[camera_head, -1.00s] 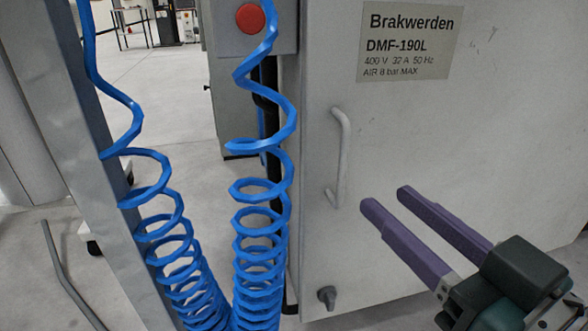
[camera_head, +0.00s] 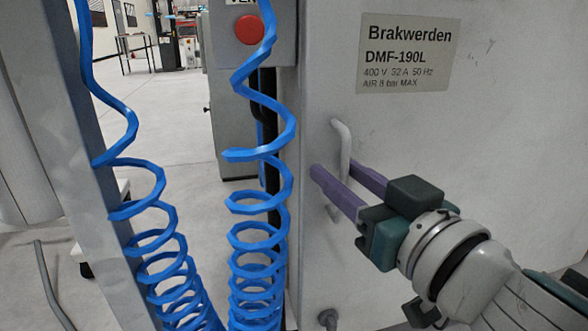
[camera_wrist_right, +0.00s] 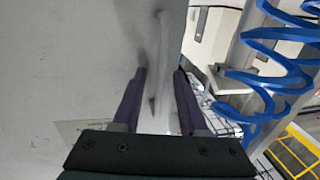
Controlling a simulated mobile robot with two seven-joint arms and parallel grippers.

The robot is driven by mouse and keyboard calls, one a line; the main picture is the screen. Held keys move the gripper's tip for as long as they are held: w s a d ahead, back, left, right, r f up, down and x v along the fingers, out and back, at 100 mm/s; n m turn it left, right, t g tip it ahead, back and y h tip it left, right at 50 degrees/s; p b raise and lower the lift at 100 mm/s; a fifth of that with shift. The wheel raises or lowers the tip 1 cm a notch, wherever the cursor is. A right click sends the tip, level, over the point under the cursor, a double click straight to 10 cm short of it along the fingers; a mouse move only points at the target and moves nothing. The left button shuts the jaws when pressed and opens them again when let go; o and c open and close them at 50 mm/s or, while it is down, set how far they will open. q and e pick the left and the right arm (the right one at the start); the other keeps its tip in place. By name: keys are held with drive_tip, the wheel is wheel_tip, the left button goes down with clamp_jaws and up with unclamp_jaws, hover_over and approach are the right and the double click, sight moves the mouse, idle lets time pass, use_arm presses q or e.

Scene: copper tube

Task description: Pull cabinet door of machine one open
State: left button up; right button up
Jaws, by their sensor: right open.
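The cabinet door (camera_head: 480,140) is a grey-white panel with a label reading Brakwerden DMF-190L. It looks shut. Its pale upright bar handle (camera_head: 342,135) is near the door's left edge. My right gripper (camera_head: 334,168) is open, with its two purple fingers on either side of the handle. In the right wrist view, the handle (camera_wrist_right: 161,60) runs between the spread fingers of the right gripper (camera_wrist_right: 159,80). I cannot tell whether a finger touches it. The fingers partly hide the lower handle in the head view. My left gripper is not in view.
Blue coiled hoses (camera_head: 258,215) hang just left of the door, beside a grey post (camera_head: 85,150). A red button (camera_head: 249,29) sits on a grey box above. A small knob (camera_head: 327,319) is low on the door. Open floor lies behind at the left.

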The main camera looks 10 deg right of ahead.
clamp_jaws()
idle(1.4)
